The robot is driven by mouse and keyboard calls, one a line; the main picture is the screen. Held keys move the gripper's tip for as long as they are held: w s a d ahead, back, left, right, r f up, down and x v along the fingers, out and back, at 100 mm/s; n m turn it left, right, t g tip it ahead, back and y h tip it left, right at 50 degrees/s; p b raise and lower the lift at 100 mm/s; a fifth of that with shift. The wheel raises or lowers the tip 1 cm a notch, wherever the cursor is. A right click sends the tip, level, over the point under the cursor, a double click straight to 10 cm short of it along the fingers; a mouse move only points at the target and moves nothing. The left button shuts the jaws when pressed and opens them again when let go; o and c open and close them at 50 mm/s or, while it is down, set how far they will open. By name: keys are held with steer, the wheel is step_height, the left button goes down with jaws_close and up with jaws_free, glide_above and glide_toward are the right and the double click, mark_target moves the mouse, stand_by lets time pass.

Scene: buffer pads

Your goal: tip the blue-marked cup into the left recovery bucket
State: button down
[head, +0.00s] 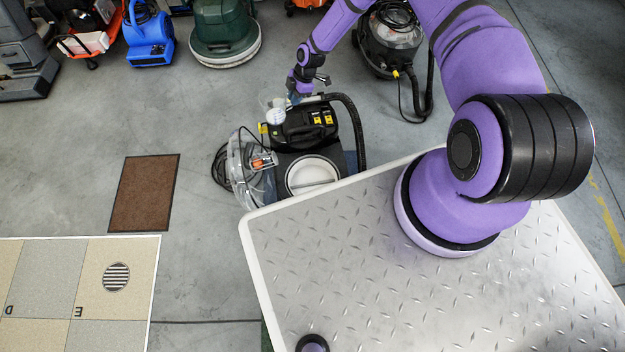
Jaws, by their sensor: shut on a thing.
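My gripper (292,97) is at the end of my purple arm, near the top centre of the head view. It is shut on a small pale, translucent cup (275,114). A little blue shows by the fingers, but I cannot tell whether it is the cup's mark. The cup appears above the back left edge of a black cleaning machine (298,127). How far it is tilted and what is in it are too small to tell. A clear plastic container (240,178) is at the machine's left side; I cannot tell whether it is the left recovery bucket.
The machine has a white round lid (313,176) and a black hose (359,135). A brown mat (145,193) lies left on the grey floor. A blue blower (149,38), a green floor machine (223,33) and a grey vacuum (390,42) stand behind.

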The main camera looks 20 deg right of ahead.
steer(key=w+d+f+n+g+h, duration=0.1)
steer(key=d+f+n+g, duration=0.1)
steer(key=d+f+n, duration=0.3)
steer(key=shift+f+n, duration=0.8)
steer(key=shift+f, duration=0.05)
steer(key=shift+d, duration=0.1)
steer(key=s+r+n+t+y, duration=0.1)
steer(key=s+t, duration=0.5)
steer(key=t, duration=0.2)
steer(key=shift+s+d+r+t, duration=0.15)
steer(key=shift+d+r+t, duration=0.2)
steer(key=shift+r+t, duration=0.05)
steer(key=shift+s+f+t, duration=0.1)
steer(key=shift+s+t, duration=0.4)
steer(key=shift+t, duration=0.6)
stand_by(0.7)
